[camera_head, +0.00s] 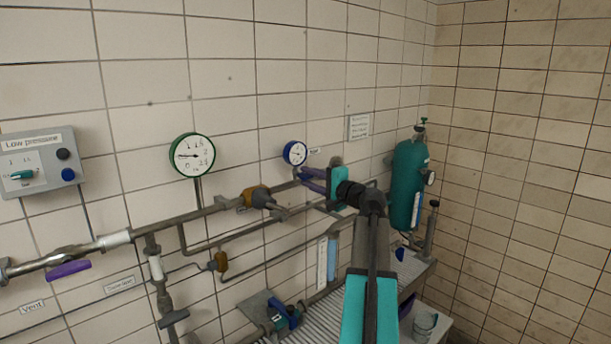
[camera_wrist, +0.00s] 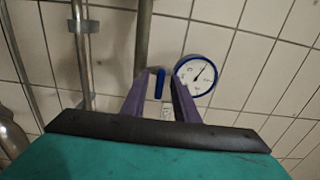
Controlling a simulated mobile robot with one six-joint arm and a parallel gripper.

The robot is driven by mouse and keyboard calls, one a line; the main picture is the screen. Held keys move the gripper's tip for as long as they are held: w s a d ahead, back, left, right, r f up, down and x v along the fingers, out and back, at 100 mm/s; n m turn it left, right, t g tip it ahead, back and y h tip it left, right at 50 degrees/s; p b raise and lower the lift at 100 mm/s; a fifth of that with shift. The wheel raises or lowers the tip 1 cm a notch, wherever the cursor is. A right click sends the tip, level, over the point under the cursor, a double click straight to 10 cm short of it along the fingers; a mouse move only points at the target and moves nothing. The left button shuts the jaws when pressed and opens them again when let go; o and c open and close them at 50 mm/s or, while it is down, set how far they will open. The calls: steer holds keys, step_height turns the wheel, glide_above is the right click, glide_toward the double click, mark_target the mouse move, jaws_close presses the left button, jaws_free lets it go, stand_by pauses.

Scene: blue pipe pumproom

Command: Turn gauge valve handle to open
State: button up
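A small blue-rimmed gauge (camera_head: 295,153) is on the tiled wall, just beyond my gripper (camera_head: 304,179). In the wrist view the gauge (camera_wrist: 195,75) sits right of my purple fingers. A slim blue handle (camera_wrist: 160,84) shows between the two fingertips (camera_wrist: 160,77), beside the gauge; I take it for the gauge valve handle. The fingers are apart, with visible gaps on both sides of the handle, so the gripper is open and not clamped on it. The handle's depth relative to the fingertips is hard to judge. In the head view the handle is hidden or too small to tell.
A green-rimmed gauge (camera_head: 192,155) and a brass fitting (camera_head: 256,196) are on the pipework to the left. A purple handle (camera_head: 68,270) is on the far-left pipe. A teal cylinder (camera_head: 407,184) stands right of my arm. A blue-handled valve (camera_head: 288,316) sits lower down.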

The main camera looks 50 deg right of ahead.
steer(key=shift+w, duration=0.45)
jaws_close()
steer(key=shift+s+a, duration=0.15)
steer(key=shift+a, duration=0.15)
steer(key=shift+d, duration=0.2)
